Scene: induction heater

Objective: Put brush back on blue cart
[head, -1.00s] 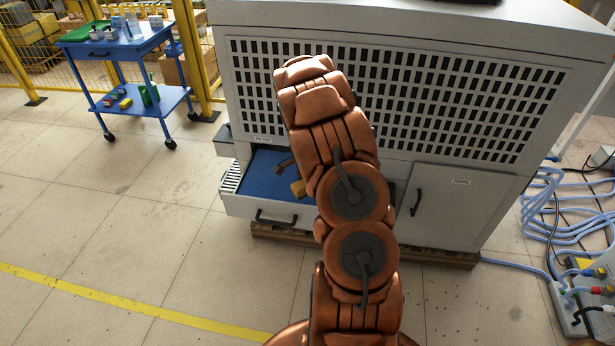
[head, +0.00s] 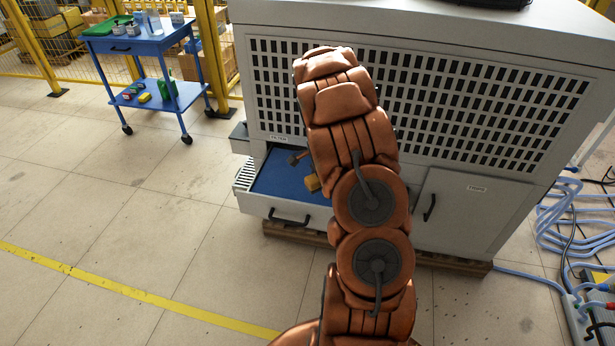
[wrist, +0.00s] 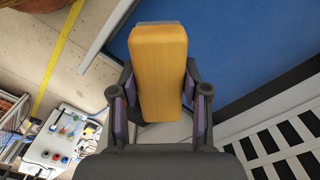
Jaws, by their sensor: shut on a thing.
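In the wrist view, my gripper (wrist: 160,100) has its two fingers on either side of a yellow-brown brush block (wrist: 157,60) and is shut on it. No bristles show there. In the head view, the brush (head: 313,183) shows partly beside my arm, over the open drawer; my arm hides most of the gripper. The blue cart (head: 124,47) stands at the upper left, well away from my gripper. Its top holds a green tray, bottles and small containers; its lower shelf (head: 190,90) holds several small coloured items.
The grey machine (head: 440,190) fills the right side. Its blue-lined drawer (head: 285,190) is pulled out under my gripper. Blue hoses (head: 560,225) lie on the floor at right. A yellow mesh fence is behind the cart. The floor (head: 130,215) between is clear.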

